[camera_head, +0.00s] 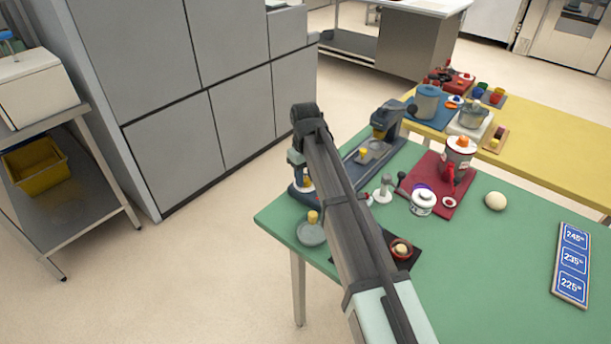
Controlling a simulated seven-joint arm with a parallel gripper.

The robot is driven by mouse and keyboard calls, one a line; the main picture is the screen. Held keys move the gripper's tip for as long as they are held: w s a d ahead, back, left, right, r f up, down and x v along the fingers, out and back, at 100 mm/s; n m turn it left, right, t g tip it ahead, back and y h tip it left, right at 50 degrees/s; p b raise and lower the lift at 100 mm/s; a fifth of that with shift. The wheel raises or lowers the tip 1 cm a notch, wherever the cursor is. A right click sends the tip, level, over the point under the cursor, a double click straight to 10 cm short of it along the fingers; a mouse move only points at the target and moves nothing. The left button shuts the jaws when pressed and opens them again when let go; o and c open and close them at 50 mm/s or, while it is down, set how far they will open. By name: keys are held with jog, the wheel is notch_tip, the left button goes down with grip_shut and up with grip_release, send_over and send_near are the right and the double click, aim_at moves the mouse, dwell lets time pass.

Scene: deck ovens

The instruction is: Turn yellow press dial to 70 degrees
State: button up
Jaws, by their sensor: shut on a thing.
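Several small yellow parts show near my arm, and I cannot tell which is the press dial. One yellow part (307,182) sits low on a small blue device (296,160), partly hidden by my arm. A yellow knob (313,217) stands on a round grey piece (311,234) at the green table's left edge. Another yellow knob (363,154) is on the base of a blue-grey machine (387,122) behind my arm. My dark arm crosses over the table, its far end above and beyond the blue device. My gripper's fingers are hidden; no dial angle is readable.
The table's right front is mostly clear. Grey cabinets (175,145) stand left.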

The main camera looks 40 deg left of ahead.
aim_at(305, 179)
jog(key=m, duration=0.4)
jog(key=shift+m, duration=0.4)
dwell(0.4)
jog(key=o, duration=1)
jog(key=shift+r, duration=0.15)
notch_tip(305, 179, up, 14)
jog(key=shift+f, duration=0.2)
